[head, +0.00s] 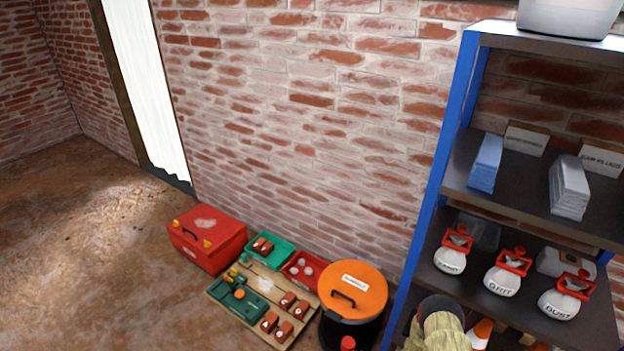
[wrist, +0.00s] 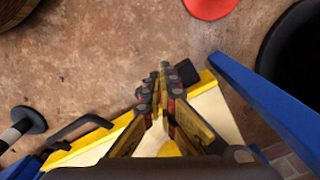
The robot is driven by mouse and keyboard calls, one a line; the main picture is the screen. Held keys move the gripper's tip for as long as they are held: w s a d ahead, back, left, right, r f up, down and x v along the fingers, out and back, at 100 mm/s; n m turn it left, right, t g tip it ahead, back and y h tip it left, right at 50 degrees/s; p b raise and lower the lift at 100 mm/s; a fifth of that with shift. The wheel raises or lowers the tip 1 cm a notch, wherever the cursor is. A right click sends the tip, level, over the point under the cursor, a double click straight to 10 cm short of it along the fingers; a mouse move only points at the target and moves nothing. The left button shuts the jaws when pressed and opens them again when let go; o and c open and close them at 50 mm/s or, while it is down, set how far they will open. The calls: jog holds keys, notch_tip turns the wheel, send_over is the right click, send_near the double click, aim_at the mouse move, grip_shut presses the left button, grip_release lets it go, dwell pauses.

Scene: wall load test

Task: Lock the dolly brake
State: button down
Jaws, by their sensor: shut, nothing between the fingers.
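My gripper (wrist: 163,98) is in the wrist view, its two dark and yellow fingers together with nothing between them. Below and behind the fingers is a cream panel with yellow edges (wrist: 222,105), which may be part of the dolly. A black bar handle (wrist: 80,130) stands at its left side, and a small dark block (wrist: 206,77) lies just right of the fingertips. I cannot tell which part is the brake, or whether the fingers touch anything. The fingers hide part of the panel. I cannot make out the dolly or my gripper in the head view.
A blue beam (wrist: 270,98) crosses the wrist view's right side, beside a black round thing (wrist: 295,60). A blue-framed shelf (head: 432,190) stands right in the head view. An orange-lidded bin (head: 365,280), parts board (head: 262,284) and red toolbox (head: 215,240) line the wall. Floor at left is clear.

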notch_tip(320, 180, up, 6)
jog(key=p, duration=0.3)
jog(key=shift+a+f+p, duration=0.1)
jog(key=shift+p, duration=0.2)
